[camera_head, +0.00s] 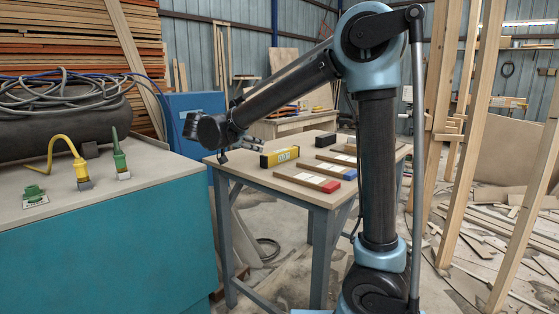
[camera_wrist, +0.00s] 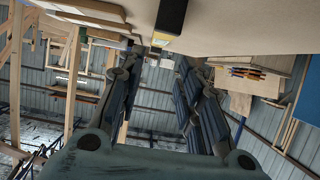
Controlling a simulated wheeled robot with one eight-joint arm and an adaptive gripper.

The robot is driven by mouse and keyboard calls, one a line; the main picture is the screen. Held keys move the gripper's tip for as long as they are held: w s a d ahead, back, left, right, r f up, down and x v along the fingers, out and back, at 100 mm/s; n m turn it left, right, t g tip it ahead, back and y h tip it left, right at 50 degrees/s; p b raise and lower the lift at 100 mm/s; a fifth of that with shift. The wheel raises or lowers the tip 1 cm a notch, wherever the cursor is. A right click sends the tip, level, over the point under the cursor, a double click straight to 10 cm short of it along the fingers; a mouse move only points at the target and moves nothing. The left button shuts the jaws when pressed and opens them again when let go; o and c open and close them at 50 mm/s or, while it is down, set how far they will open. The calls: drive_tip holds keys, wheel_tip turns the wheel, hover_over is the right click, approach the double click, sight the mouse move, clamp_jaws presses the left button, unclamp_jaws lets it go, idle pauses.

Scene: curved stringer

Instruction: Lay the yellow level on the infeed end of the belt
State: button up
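The yellow level (camera_head: 279,157) is a short yellow bar with a pale label, lying on the workbench (camera_head: 318,200) near its left side. My gripper (camera_head: 242,148) is just left of it in the head view, low over the bench edge and apparently apart from it. In the wrist view my gripper (camera_wrist: 157,75) is open, its two dark fingers spread with nothing between them. The yellow level (camera_wrist: 164,42) shows there beyond the fingertips, against the bench top. I cannot make out a belt in either view.
A teal cabinet (camera_head: 110,240) with plugs stands at left. Upright timbers (camera_head: 432,120) stand at right.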

drive_tip(key=shift+o, duration=0.6)
drive_tip(key=o, duration=0.3)
approach(280, 151)
drive_tip(key=x, duration=0.5)
drive_tip(key=shift+s+d+f, duration=0.1)
drive_tip(key=shift+s+f, duration=0.05)
drive_tip(key=shift+f, duration=0.15)
drive_tip(key=shift+r+x, duration=0.2)
drive_tip(key=shift+x, duration=2.6)
